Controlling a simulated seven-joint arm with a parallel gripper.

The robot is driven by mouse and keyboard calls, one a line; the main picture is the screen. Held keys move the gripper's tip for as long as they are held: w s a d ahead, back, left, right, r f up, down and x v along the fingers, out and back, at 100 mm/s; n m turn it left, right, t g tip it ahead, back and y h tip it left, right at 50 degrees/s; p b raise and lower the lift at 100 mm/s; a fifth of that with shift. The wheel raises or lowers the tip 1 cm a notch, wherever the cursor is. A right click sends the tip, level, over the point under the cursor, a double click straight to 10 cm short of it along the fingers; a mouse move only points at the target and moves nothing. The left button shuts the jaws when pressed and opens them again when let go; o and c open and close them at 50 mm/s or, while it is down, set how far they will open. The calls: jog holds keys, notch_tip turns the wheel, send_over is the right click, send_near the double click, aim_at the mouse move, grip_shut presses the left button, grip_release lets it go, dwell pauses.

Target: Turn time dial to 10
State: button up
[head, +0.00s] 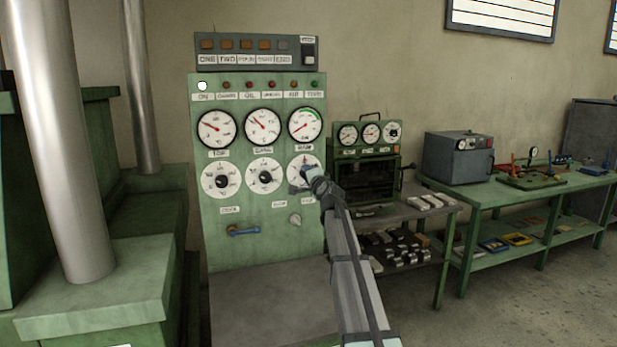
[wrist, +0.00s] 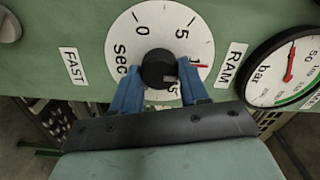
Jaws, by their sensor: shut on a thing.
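The time dial is a white round face marked "Sec" with 0, 5, 10 and 15 (wrist: 120,45), on a green panel. In the head view it is the right of the lower three dials (head: 293,171), partly hidden by my gripper (head: 308,178). Its black knob (wrist: 157,64) sits at the centre in the wrist view. The blue fingers of my gripper (wrist: 162,75) are shut on the knob, one on each side. A red mark (wrist: 201,66) shows near the 10. A pale mark is on the knob's lower right; its exact reading is unclear.
The green panel (head: 255,222) carries two other lower dials (head: 222,179) (head: 264,175), three gauges above (head: 262,125), a blue lever (head: 243,231) and a small pale knob (head: 295,219). A bench with a grey box (head: 459,158) stands at the right.

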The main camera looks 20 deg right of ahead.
dwell(0.3)
jog(key=o, duration=1.1)
jog(key=shift+c, duration=0.2)
jog(key=s, duration=1.3)
jog(key=shift+s, duration=0.4)
